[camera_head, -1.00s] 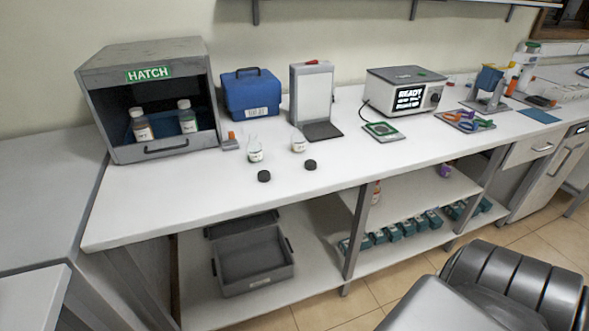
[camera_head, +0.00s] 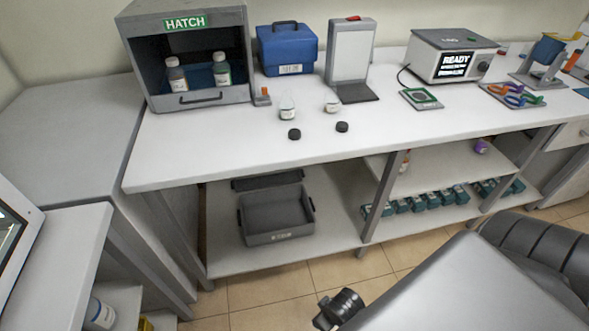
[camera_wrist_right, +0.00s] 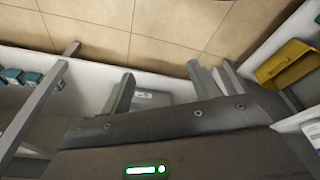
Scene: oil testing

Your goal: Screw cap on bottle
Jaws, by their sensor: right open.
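My left gripper is not in view.
The grey HATCH box (camera_head: 185,104) holds two capped bottles. A blue case (camera_head: 287,52), a white-panelled stand (camera_head: 349,55) and a READY device (camera_head: 452,58) line the back.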

